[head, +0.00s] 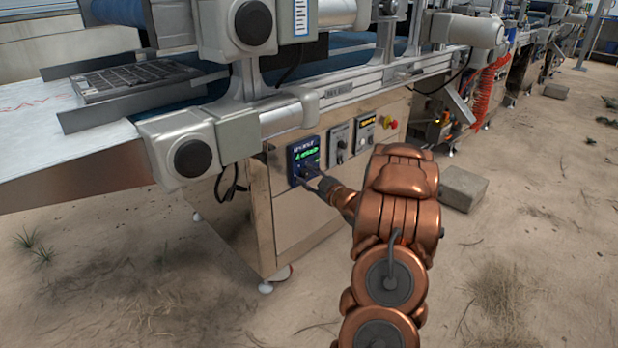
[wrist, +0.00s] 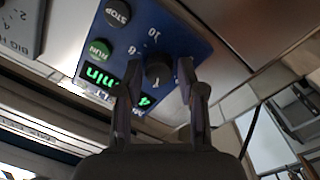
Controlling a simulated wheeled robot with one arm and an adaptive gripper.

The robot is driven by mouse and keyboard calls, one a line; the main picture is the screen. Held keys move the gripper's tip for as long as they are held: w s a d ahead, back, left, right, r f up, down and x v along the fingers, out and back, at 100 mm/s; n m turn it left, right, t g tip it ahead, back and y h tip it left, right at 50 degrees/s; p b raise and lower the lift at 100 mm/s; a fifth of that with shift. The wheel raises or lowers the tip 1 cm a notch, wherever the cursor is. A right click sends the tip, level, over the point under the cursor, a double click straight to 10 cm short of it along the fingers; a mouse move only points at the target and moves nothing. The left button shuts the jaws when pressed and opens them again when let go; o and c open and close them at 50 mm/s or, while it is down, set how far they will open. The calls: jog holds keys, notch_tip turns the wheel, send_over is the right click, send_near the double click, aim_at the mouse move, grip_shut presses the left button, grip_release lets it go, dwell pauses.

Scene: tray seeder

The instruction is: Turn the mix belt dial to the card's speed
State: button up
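The blue mix belt panel (head: 304,160) is on the front of the machine's cabinet, with a lit green display. In the wrist view the black dial (wrist: 158,72) sits on this blue panel (wrist: 205,62), with scale numbers beside it. My gripper (head: 325,184) reaches to the panel from the right. In the wrist view my gripper (wrist: 160,66) has its two fingers apart, one on each side of the dial, with a gap showing at each side. A finger partly covers the green display (wrist: 98,75), so its reading is unclear. The dial is not distinct in the head view.
A green RUN button (wrist: 101,49) and dark STOP button (wrist: 118,12) are close to the dial. Another control panel (head: 340,143) sits right of the blue one. A white card (head: 301,17) above is too small to read. A grey block (head: 463,188) lies on the sandy ground.

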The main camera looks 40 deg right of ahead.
grip_shut()
jog(key=p, duration=0.2)
jog(key=shift+r+m+p, duration=0.2)
jog(key=shift+m+p, duration=0.1)
jog(key=shift+m, duration=0.1)
jog(key=m+p, duration=0.1)
jog(key=p, duration=0.1)
jog(key=shift+r+p, duration=0.15)
jog(key=shift+p, duration=0.15)
jog(key=m+p, duration=0.2)
jog(key=p, duration=0.3)
jog(key=shift+r, duration=0.1)
jog(key=m+p, duration=0.4)
jog(key=p, duration=0.3)
jog(key=shift+g, duration=0.3)
jog(key=m+p, duration=0.2)
jog(key=shift+f+y+p, duration=0.3)
jog(key=shift+p, duration=0.1)
jog(key=shift+m, duration=0.3)
